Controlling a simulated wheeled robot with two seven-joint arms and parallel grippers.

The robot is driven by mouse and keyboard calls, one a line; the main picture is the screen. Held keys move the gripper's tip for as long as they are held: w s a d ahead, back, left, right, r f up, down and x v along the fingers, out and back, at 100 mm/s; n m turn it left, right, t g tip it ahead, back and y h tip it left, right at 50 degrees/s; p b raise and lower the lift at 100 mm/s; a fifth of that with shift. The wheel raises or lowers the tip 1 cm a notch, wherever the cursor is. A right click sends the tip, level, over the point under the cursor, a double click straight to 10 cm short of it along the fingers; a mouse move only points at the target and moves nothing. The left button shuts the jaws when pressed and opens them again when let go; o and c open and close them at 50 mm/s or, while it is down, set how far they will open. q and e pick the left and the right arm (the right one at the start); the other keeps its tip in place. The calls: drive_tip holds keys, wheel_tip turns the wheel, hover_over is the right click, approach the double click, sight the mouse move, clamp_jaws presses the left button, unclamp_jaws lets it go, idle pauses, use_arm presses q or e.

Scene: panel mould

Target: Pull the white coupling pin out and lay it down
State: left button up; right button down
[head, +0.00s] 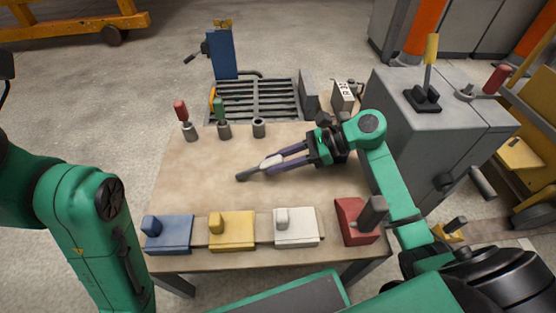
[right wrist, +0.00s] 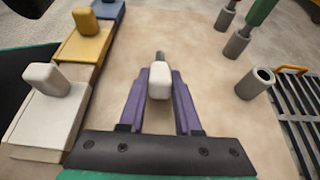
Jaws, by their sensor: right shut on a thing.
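My right gripper (head: 284,160) is shut on the white coupling pin (head: 270,163) over the middle of the table. The pin has a white handle between the purple fingers and a dark grey shaft pointing away from the gripper, to the left in the head view. The pin lies nearly flat; I cannot tell whether it touches the table. Its white handle (right wrist: 158,82) also shows in the right wrist view. An empty grey socket (head: 259,128) stands near the table's back edge, apart from the pin. My left gripper is out of view.
A red-handled pin (head: 181,110) and a green-handled pin (head: 219,110) stand in sockets at the back left. Blue (head: 168,236), yellow (head: 232,233), white (head: 297,230) and red (head: 352,226) blocks line the front. The tabletop (head: 190,180) left of the pin is clear.

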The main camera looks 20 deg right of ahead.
drive_tip(key=c, duration=0.5)
unclamp_jaws()
